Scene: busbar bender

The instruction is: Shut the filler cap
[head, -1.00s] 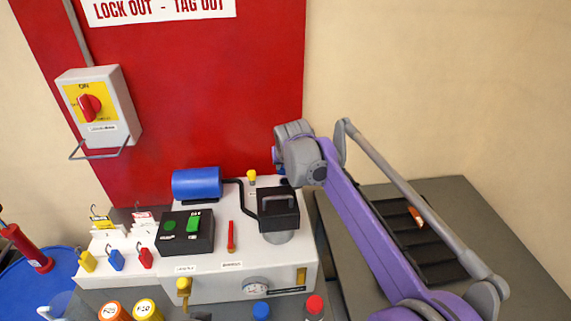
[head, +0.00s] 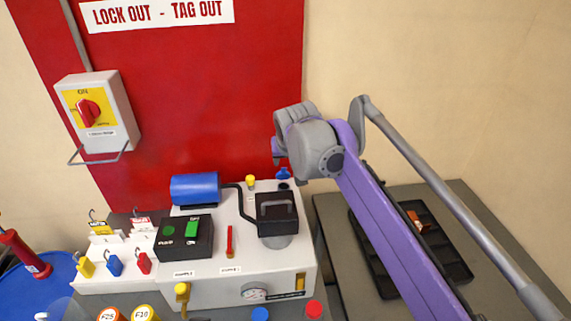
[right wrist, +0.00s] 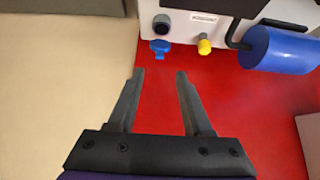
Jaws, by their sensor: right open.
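The blue filler cap (head: 283,173) stands open at the back right corner of the white machine, beside the dark filler neck (head: 284,185). In the right wrist view the blue cap (right wrist: 160,47) sits beside the dark round filler opening (right wrist: 161,25), on the side nearer my fingers, and does not cover it. My right gripper (head: 286,158) is just above and behind the cap in the head view. In the right wrist view its open, empty fingers (right wrist: 160,73) point at the cap, with a gap between. My left gripper is out of view.
A yellow knob (head: 250,181) stands left of the filler, then a blue cylinder (head: 195,188). A black block with a handle (head: 277,212) stands in front of the filler. A black tray (head: 449,255) lies on the right table. The red wall panel (head: 220,100) is behind.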

